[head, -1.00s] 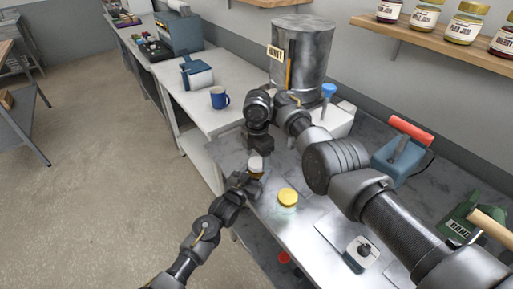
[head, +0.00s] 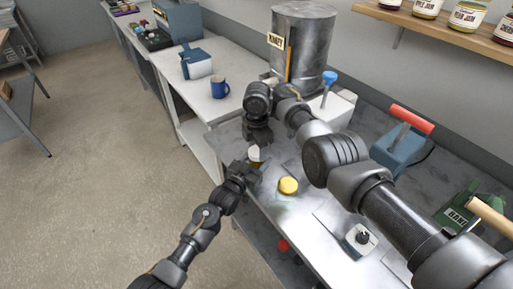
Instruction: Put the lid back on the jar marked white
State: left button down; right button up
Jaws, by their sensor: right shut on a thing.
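A small jar (head: 255,164) with a white lid (head: 254,152) at its top shows between my two grippers at the near left edge of the metal bench. My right gripper (head: 257,144) comes down from above and is shut on the white lid. My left gripper (head: 250,173) is at the jar's side, low down; its fingers are dark and small, so whether they are closed on the jar cannot be told. The grippers cover much of the jar, and no marking on it can be read. Whether the lid is seated cannot be told.
A yellow-lidded jar (head: 288,186) stands close by on the metal bench (head: 296,215). A large metal canister (head: 304,45), a blue box with a red handle (head: 400,145) and a small white device (head: 360,239) are also there. A blue mug (head: 220,87) stands on the white counter.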

jog(key=m, duration=0.4)
jog(key=shift+m, duration=0.3)
jog(key=m, duration=0.5)
jog(key=shift+m, duration=0.4)
jog(key=o, duration=1.1)
jog(key=shift+o, duration=0.2)
